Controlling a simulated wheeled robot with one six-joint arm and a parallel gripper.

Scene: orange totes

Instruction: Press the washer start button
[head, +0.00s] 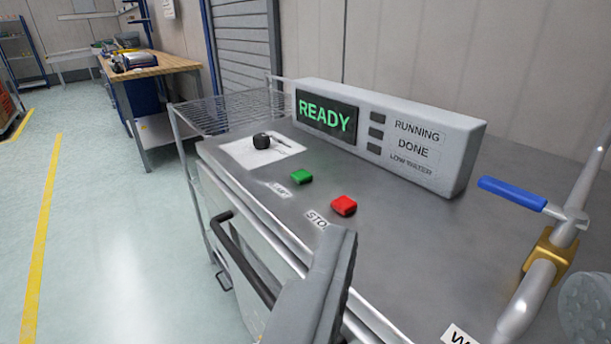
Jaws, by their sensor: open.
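The washer's grey metal top panel (395,232) fills the middle and right of the head view.
A black knob (262,141) stands on a white plate left of the green button. A pipe with a blue-handled valve (512,193) rises at the right. A black handle (240,262) is on the washer's front. A wire rack (232,110) adjoins the left; open floor (110,240) lies beyond.

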